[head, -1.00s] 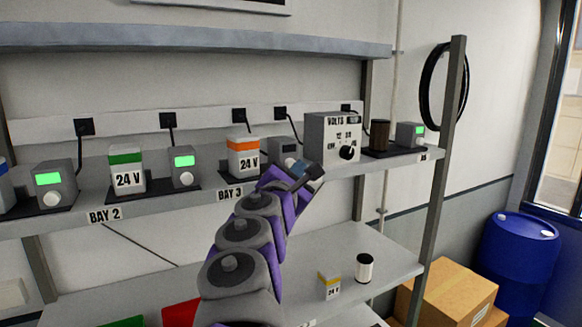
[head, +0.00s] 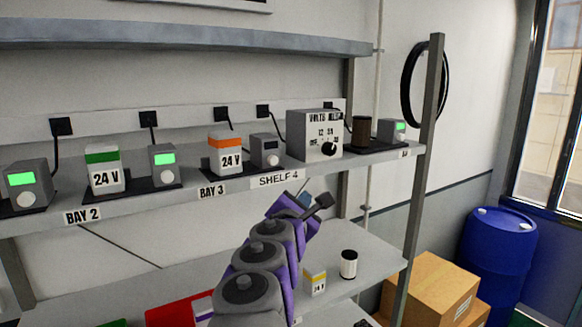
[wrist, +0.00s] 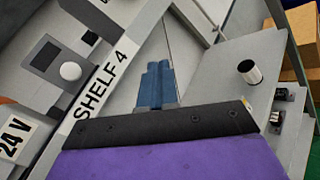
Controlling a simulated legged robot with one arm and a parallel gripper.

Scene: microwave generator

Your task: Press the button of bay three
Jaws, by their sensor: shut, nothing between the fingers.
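The bay three unit (head: 266,151) is a small grey box on the upper shelf, right of the orange-topped 24 V block (head: 225,154) and the BAY 3 label (head: 212,191). Its screen is dark. Its round white button (head: 271,160) faces me, and the button also shows at left in the wrist view (wrist: 70,71). My gripper (head: 306,199) is below the shelf edge, right of and lower than the button, apart from it. Its blue fingers (wrist: 155,85) are together and empty in the wrist view.
The SHELF 4 label (head: 278,180) is on the shelf edge (head: 140,205) between gripper and unit. A grey volts meter (head: 314,135) stands right of the unit.

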